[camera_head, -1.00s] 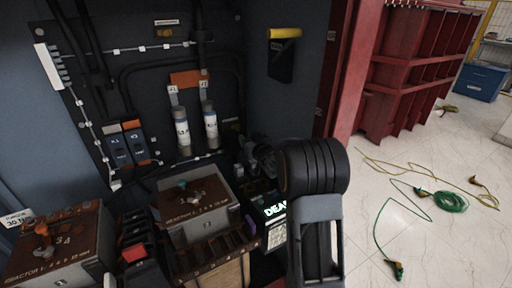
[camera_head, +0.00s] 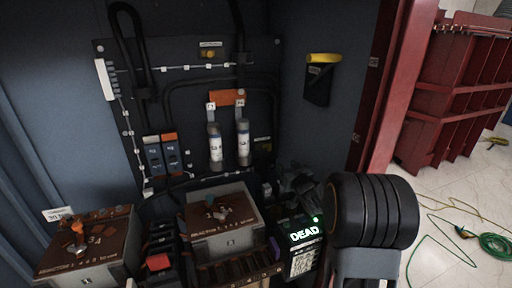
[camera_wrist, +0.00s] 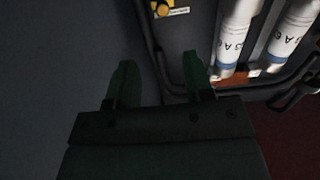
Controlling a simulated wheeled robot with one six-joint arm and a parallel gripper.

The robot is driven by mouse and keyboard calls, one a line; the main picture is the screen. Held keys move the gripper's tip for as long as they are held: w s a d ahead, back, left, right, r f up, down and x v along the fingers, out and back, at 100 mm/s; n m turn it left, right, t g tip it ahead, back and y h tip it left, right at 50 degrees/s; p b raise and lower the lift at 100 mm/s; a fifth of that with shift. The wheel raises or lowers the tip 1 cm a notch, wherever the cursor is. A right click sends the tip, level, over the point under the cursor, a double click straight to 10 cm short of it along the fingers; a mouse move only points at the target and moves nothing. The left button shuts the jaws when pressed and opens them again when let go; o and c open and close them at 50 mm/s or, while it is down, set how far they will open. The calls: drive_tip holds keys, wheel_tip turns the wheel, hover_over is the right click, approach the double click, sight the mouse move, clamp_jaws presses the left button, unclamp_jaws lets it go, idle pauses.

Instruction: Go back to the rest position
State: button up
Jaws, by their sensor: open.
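My gripper shows in the wrist view (camera_wrist: 158,82) with its two green fingers apart and nothing between them. Dark panel surface lies behind the fingers, and two white fuse cylinders (camera_wrist: 236,38) are to their right, apart from them. In the head view my black ribbed arm joint fills the lower right, in front of the cabinet. Dark arm parts show just left of it, but the fingertips cannot be made out there.
The cabinet back holds the two fuses (camera_head: 215,147), an orange block (camera_head: 227,97) and blue breakers (camera_head: 162,155). Two brown-topped reactor boxes (camera_head: 88,240) (camera_head: 222,215) and a meter reading DEAD (camera_head: 303,235) stand below. A yellow-handled tool (camera_head: 323,60) hangs right. Green cable (camera_head: 495,245) lies on the floor.

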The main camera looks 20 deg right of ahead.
drive_tip(key=s+f+m+g+h, duration=0.1)
drive_tip(key=s+f+g, duration=0.2)
drive_tip(key=s+d+f+g+h+p, duration=0.1)
drive_tip(key=s+f+g, duration=0.1)
drive_tip(key=s+g, duration=0.1)
drive_tip(key=s+d+f+m+g+h, duration=0.1)
drive_tip(key=s+f+g+h, duration=0.1)
drive_tip(key=s+f+g, duration=0.1)
drive_tip(key=shift+d+f+m, duration=0.2)
drive_tip(key=shift+f+m, duration=0.1)
drive_tip(key=shift+f, duration=0.05)
drive_tip(key=s+a+g, duration=0.1)
drive_tip(key=s, duration=0.1)
drive_tip(key=s+a+r+g+p, duration=0.1)
drive_tip(key=s, duration=0.1)
drive_tip(key=s+a+r+g+p, duration=0.1)
drive_tip(key=s+a, duration=0.1)
drive_tip(key=s, duration=0.1)
drive_tip(key=shift+g, duration=0.4)
drive_tip(key=s+a+r+n+g+y+p, duration=0.1)
drive_tip(key=s+a+r+n+y+p, duration=0.1)
drive_tip(key=s+a+r+p, duration=0.4)
drive_tip(key=s+a+r, duration=0.5)
drive_tip(key=s+r, duration=0.1)
drive_tip(key=shift+s+a+r+g+y, duration=0.25)
drive_tip(key=shift+s+a+g+y, duration=0.05)
drive_tip(key=shift+s+a+y, duration=0.1)
